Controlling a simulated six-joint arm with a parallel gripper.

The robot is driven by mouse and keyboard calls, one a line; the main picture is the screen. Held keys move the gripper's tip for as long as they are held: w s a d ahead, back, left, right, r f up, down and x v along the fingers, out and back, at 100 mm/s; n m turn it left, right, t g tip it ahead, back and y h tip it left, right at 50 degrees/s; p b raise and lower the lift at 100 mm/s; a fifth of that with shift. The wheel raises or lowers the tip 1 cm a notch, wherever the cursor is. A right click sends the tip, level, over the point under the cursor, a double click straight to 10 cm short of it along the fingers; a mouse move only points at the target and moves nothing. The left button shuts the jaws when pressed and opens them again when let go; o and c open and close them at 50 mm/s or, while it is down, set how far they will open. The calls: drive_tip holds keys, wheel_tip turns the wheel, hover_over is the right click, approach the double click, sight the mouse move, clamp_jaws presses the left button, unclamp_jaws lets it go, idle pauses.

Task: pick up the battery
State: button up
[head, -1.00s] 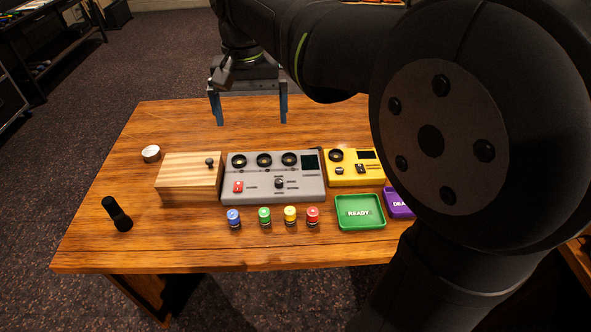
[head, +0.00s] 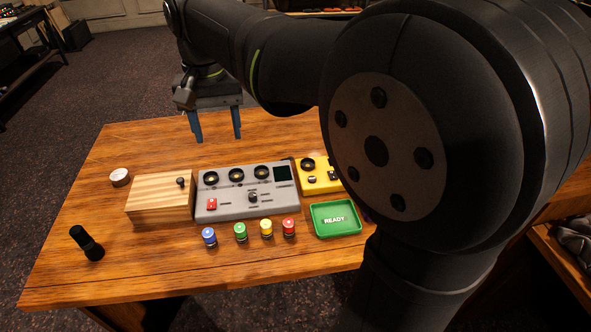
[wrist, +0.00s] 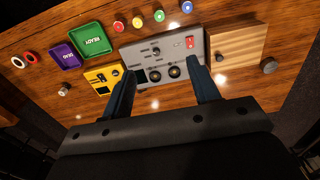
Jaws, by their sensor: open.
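I cannot be sure which thing is the battery. A small grey cylinder (wrist: 64,88) stands beyond the yellow device in the wrist view, and my arm hides that spot in the head view. A black, torch-like cylinder (head: 87,243) is at the table's front left in the head view. My gripper (head: 217,139) is open and empty above the table's back part, behind the grey panel (head: 247,204). In the wrist view, my gripper (wrist: 162,67) points its spread fingers toward the grey panel, apart from both cylinders.
Several coloured-cap vials stand in front. The wrist view shows a purple tray (wrist: 65,56) and red and white rings.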

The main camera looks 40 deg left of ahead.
drive_tip(key=m, duration=2.2)
hover_over(239, 227)
drive_tip(key=f, duration=2.6)
drive_tip(key=shift+s+a+f, duration=0.15)
drive_tip(key=shift+s, duration=0.1)
drive_tip(key=shift+w+d+f, duration=0.15)
drive_tip(key=shift+f, duration=1.15)
drive_tip(key=shift+w+d+f, duration=0.1)
drive_tip(key=shift+f, duration=1.15)
drive_tip(key=c, duration=1.1)
drive_tip(key=shift+c, duration=0.2)
